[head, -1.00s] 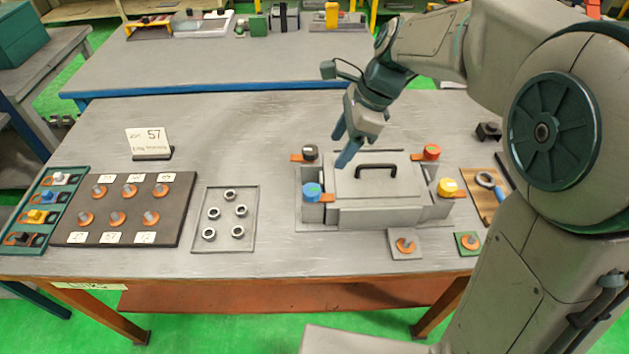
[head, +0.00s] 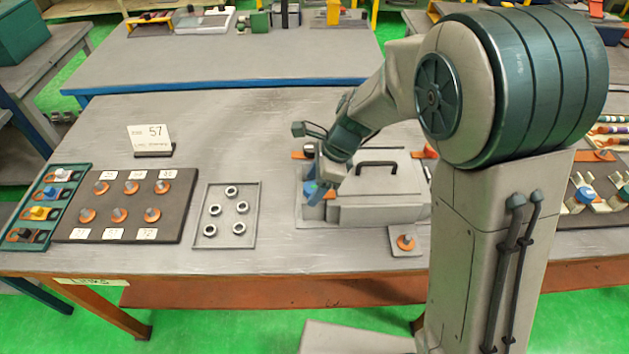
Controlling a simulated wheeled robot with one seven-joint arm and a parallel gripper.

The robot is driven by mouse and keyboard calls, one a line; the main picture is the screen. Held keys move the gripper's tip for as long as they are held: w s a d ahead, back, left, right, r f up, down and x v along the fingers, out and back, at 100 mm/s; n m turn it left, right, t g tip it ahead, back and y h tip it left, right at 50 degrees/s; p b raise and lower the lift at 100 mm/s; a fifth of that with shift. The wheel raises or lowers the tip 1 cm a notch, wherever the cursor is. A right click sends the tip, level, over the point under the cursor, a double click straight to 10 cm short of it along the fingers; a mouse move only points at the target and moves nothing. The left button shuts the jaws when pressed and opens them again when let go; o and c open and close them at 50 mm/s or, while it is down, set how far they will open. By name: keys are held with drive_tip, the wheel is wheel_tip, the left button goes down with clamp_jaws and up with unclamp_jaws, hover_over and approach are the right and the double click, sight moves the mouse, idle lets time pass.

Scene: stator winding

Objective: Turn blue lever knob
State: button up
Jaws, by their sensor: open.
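The blue lever knob (head: 311,187) is at the front left corner of the grey box (head: 382,208) with a black handle on its lid. It is partly hidden behind my gripper, with a bit of its orange lever (head: 330,194) showing beside it. My gripper (head: 321,192) points down at the knob, its fingers around or right beside it; I cannot tell whether they touch it. The jaws are open.
A tray of metal rings (head: 253,237) lies left of the box. Farther left are a dark board (head: 68,236) with orange-based pegs and a sign (head: 150,138). An orange-based peg plate (head: 405,244) lies in front of the box.

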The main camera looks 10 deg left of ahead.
drive_tip(key=c, duration=1)
